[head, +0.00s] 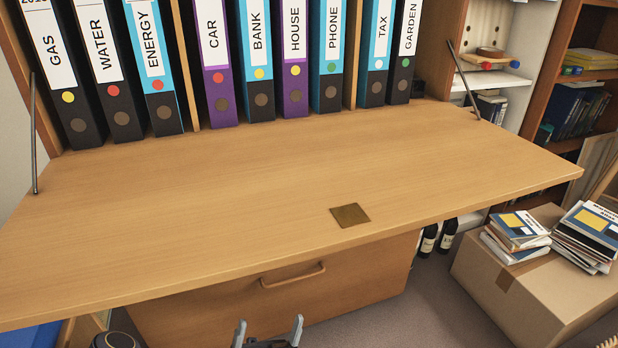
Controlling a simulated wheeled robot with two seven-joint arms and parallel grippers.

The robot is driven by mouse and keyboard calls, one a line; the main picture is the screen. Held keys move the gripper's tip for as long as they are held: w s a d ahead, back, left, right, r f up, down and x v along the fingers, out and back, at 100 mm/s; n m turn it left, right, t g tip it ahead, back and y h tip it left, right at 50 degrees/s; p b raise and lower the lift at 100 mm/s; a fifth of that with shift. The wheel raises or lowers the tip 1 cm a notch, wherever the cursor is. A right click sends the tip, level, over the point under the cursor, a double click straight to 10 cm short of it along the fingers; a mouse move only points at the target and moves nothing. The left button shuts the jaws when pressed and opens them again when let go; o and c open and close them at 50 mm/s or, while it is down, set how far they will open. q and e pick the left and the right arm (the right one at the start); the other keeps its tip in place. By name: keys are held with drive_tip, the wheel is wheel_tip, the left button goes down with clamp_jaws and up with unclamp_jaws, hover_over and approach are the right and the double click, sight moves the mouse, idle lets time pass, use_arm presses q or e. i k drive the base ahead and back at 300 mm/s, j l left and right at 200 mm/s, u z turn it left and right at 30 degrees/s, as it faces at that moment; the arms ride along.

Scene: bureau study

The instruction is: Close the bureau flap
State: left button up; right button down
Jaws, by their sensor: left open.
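The bureau flap (215,198) is a wide wooden board, folded down and lying open about level. A dark metal stay holds it on the left (35,140) and another on the right (463,80). A small brass plate (350,215) sits near its front edge. My left gripper (268,328) is at the bottom of the head view, in front of and apart from the flap's front edge. Its two grey fingers are spread and nothing shows between them. My right gripper is not in the view.
Labelled binders (215,60) stand upright inside the bureau behind the flap. A drawer with a wooden handle (293,276) is below the flap. A cardboard box (520,290) with magazines stands at right, with bottles (437,237) behind it. The flap top is clear.

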sight(98, 230)
drive_tip(key=k+l, duration=0.25)
drive_tip(key=k, duration=0.2)
drive_tip(key=k+l, duration=0.2)
drive_tip(key=k, duration=0.3)
